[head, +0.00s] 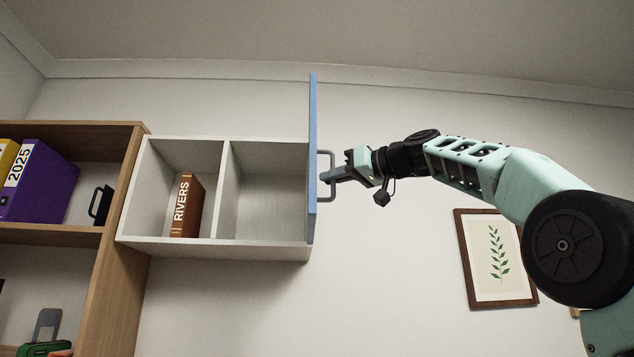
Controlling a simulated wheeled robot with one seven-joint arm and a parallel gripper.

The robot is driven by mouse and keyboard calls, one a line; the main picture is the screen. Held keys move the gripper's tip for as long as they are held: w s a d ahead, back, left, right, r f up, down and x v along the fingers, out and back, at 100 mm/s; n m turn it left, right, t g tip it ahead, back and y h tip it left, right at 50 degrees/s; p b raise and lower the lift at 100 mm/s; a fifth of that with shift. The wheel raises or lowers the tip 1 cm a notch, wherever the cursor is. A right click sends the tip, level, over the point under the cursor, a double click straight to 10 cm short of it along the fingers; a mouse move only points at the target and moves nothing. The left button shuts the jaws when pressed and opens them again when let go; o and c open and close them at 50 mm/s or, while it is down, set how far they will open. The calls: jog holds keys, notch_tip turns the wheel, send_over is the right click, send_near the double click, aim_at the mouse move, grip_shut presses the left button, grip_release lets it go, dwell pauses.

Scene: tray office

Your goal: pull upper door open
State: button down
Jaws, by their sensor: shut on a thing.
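The upper door (313,160) is a blue panel on the right side of a white wall cabinet (210,246). It is seen nearly edge-on and stands swung away from the cabinet front, so the two compartments are exposed. A grey bar handle (332,158) sits on the door's right-hand face. My gripper (329,177) reaches in from the right and is shut on the handle. The left compartment holds a brown book (186,205) marked RIVERS. The right compartment looks empty, though the door hides its right edge.
A wooden shelf (122,220) with purple (40,185) and yellow (8,158) binders adjoins the cabinet on the left. A framed leaf picture (493,258) hangs on the wall below my arm. Open room lies below the cabinet.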

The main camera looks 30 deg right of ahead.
jog(key=shift+s+d+n+g+y+p, duration=0.15)
jog(key=shift+d+n+g+y, duration=0.4)
jog(key=shift+d, duration=0.7)
jog(key=shift+s+d+n+g+y+p, duration=0.15)
jog(key=shift+d+n+g+y, duration=0.4)
jog(key=shift+d, duration=0.7)
jog(key=c, duration=1.6)
grip_release()
jog(key=shift+w, duration=0.1)
jog(key=shift+c, duration=0.2)
jog(key=b+v, duration=0.1)
jog(key=v, duration=1.6)
jog(key=shift+d+f+b, duration=0.2)
jog(key=shift+f+b, duration=0.2)
